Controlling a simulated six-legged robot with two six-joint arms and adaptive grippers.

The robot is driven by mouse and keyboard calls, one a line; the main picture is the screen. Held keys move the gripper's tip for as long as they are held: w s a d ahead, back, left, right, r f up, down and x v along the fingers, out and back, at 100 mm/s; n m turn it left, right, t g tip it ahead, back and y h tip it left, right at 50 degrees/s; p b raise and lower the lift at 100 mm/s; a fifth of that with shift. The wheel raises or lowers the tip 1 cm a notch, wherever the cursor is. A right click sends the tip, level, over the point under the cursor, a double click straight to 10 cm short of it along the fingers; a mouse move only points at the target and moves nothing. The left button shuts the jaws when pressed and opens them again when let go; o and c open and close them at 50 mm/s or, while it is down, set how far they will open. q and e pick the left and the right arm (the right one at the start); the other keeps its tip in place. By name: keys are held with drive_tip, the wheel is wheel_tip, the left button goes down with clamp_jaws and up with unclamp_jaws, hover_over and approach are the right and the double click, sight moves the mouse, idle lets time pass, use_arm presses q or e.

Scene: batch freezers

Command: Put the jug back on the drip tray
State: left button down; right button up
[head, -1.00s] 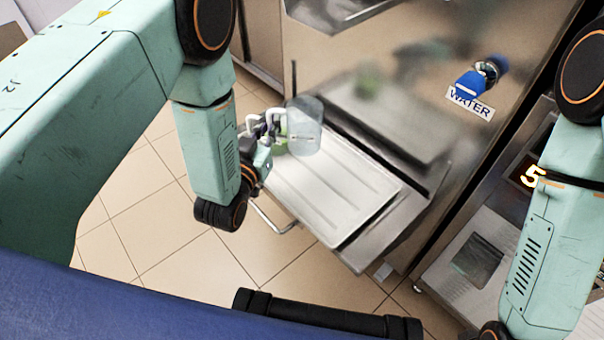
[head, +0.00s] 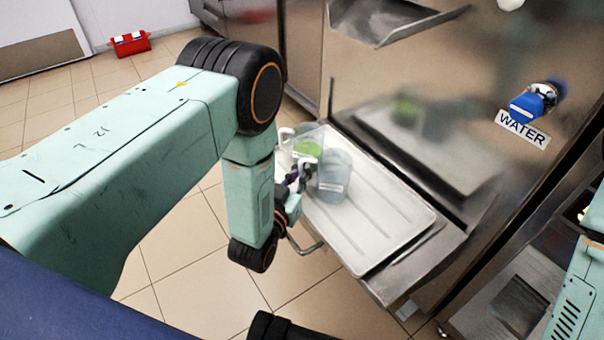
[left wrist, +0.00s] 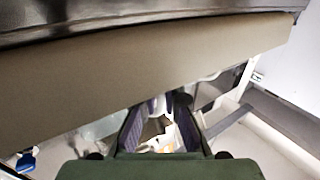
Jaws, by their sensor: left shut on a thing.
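A clear bluish jug (head: 335,176) is over the far left part of the pale drip tray (head: 372,222) in the head view. My left gripper (head: 302,176) is at its left side, shut on its handle, which the fingers mostly hide. The jug looks upright; I cannot tell whether its base touches the tray. A second jug (head: 309,149) with green in it and a white handle stands just behind. In the left wrist view the gripper fingers (left wrist: 160,118) have a white part between them, and clear plastic shows to their left. My right gripper is out of view.
A steel machine front rises behind the tray, with a blue tap (head: 533,103) above a WATER label (head: 522,130) and a steel chute (head: 385,18) above. The tray's near right half is bare. A red box (head: 130,43) lies on the floor far left.

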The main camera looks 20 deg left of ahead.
use_arm(q)
drive_tip(key=shift+s+r, duration=0.1)
drive_tip(key=c, duration=1.5)
unclamp_jaws()
